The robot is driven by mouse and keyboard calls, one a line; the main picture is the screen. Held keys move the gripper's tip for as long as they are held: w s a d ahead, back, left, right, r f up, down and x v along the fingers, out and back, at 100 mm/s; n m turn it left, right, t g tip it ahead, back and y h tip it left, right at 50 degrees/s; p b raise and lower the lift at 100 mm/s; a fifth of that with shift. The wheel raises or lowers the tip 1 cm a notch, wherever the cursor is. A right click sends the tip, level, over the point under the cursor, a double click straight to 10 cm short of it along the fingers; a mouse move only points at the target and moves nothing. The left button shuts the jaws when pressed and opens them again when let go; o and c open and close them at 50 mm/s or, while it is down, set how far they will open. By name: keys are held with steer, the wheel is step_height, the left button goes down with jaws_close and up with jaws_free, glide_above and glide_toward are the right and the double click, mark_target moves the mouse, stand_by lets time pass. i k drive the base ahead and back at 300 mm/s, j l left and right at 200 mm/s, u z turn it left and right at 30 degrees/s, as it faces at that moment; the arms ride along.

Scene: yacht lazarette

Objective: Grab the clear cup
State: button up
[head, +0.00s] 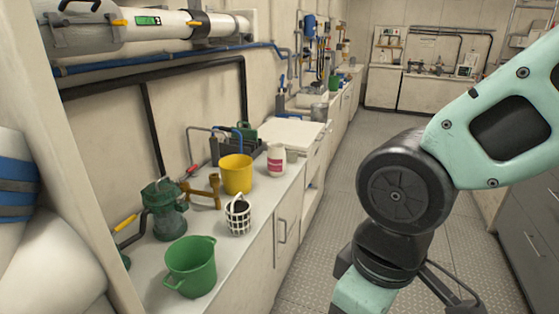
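I cannot make out a clear cup in the head view. On the near counter (240,262) stand a green bucket (191,268), a yellow bucket (236,174), a white slotted basket (238,216) with a dark inside, and a white jar (276,160) with a red label. My arm comes in from the right and reaches down past the bottom edge, over the floor to the right of the counter. My gripper's fingertips do not show.
A green pump (165,209) and brass pipe fittings (207,191) sit at the counter's back. A dark tray (233,145) and a white raised lid or board (287,132) stand farther along. The patterned floor (345,160) is open beyond my arm. Grey drawers (528,225) stand at right.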

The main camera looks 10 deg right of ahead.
mark_target(292, 157)
steer(key=i+l+u, duration=0.15)
steer(key=u, duration=0.25)
steer(key=i+l+u, duration=0.15)
steer(key=u, duration=0.2)
steer(key=i+l+u, duration=0.1)
steer(key=l, duration=0.25)
steer(key=i+l+u, duration=0.1)
steer(key=l, duration=0.25)
steer(key=i+l+u, duration=0.1)
steer(key=i+l, duration=0.15)
steer(key=l, duration=0.15)
steer(key=i+l+u, duration=0.15)
steer(key=l, duration=0.25)
steer(key=l+u, duration=0.1)
steer(key=l, duration=0.3)
steer(key=i+l, duration=0.1)
steer(key=l, duration=0.2)
steer(key=i+l, duration=0.1)
steer(key=l, duration=0.25)
steer(key=i+l, duration=0.1)
steer(key=l, duration=0.2)
steer(key=i+l, duration=0.1)
steer(key=l, duration=0.25)
